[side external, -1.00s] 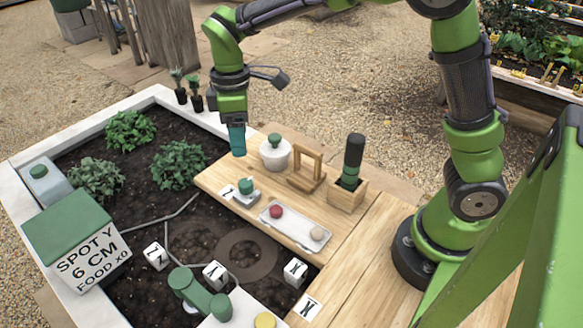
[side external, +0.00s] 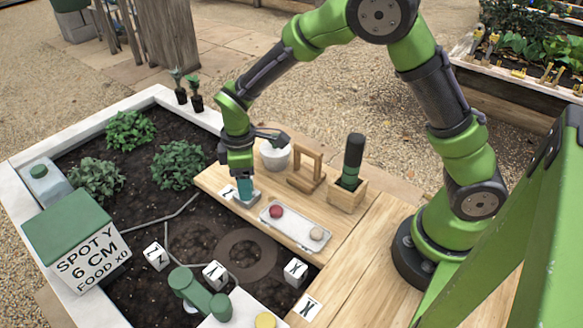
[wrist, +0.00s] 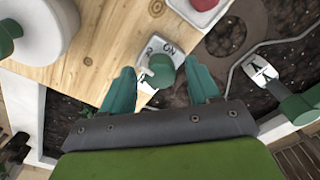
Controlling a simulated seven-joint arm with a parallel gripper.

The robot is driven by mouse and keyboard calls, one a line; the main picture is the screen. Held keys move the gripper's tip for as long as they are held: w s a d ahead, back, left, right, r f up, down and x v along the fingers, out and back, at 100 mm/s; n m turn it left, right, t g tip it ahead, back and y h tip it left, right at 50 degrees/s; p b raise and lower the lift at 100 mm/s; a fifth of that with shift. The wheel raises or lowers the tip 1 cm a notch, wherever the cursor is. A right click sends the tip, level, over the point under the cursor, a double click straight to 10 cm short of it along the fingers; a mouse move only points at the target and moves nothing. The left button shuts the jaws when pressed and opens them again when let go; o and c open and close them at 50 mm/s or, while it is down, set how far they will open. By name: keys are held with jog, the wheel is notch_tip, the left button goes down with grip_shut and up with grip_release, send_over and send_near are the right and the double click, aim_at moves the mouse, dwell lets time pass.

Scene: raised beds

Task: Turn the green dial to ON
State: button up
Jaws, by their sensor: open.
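The green dial (wrist: 160,70) sits on a small pale plate with lettering, "ON" being legible, in the wrist view. My gripper (wrist: 160,85) is open, with one teal finger on each side of the dial and visible gaps between. In the side view my gripper (side external: 245,192) points down over the dial's base (side external: 246,201) at the wooden board's near-left part. The dial itself is mostly hidden behind the fingers there. I cannot tell whether the fingers touch it.
A white tray (side external: 296,229) with a red and a beige round item lies right of the dial. Behind stand a white lidded pot (side external: 275,158), a wooden frame (side external: 309,168) and a wooden block (side external: 347,194) holding a dark-handled tool. Soil with plants (side external: 178,165) lies left.

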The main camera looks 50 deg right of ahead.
jog(key=c, duration=1)
jog(key=shift+c, duration=0.2)
jog(key=shift+m, duration=0.3)
jog(key=m, duration=0.3)
jog(key=shift+m, duration=0.4)
jog(key=m, duration=0.9)
jog(key=shift+m, duration=2.2)
jog(key=shift+r, duration=0.1)
